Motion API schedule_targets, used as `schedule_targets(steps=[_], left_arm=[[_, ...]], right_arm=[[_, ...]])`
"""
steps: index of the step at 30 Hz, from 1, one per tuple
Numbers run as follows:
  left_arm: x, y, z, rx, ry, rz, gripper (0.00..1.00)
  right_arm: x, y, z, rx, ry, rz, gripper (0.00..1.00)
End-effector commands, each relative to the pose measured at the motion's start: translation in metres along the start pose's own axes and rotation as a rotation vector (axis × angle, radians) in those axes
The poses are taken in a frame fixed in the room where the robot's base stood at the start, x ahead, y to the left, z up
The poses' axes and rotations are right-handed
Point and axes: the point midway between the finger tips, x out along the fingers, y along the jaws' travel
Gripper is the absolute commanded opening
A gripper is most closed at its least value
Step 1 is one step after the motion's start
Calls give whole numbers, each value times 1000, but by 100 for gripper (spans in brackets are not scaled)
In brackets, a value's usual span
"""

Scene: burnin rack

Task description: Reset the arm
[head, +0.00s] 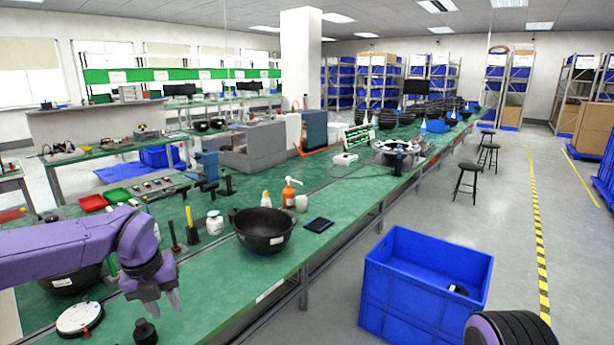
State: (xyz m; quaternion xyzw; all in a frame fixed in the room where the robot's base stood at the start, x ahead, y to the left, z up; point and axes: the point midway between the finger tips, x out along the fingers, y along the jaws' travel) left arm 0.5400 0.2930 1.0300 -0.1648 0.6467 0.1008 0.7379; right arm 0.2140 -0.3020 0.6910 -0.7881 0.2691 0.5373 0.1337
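My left arm, purple, comes in from the left. Its grey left gripper (166,303) hangs pointing down above the near left part of the green bench (340,198). Its two fingers look apart, with nothing visible between them. It is close to a white round device (80,318) and a small black knob-like object (145,331), apparently without holding either. A purple and black rounded part at the lower right looks like my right arm. My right gripper does not show.
A black bowl (262,231) stands on the bench beside a white jar (215,222), an orange-topped bottle (289,192) and a dark flat device (319,225). A blue crate (412,309) stands right of the bench, with a small dark thing inside. Stools (468,182) stand farther back; floor beyond is clear.

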Motion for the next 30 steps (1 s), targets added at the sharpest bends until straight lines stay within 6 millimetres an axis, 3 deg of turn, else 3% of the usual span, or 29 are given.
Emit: schedule_targets(steps=[9,14,17,20,24,27,30], left_arm=[[35,36,7,400,-141,293,36],[77,59,-1,775,-161,545,36],[117,71,-20,1139,-130,725,36],[172,80,-63,1646,-56,868,36],[234,93,-148,2263,56,857,36],[262,109,-216,2589,129,738,36],[276,131,-274,2792,210,595,36]], right_arm=[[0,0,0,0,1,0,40],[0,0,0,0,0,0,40],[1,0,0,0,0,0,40],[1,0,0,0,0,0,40],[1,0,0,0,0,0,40],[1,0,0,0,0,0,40],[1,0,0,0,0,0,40]])
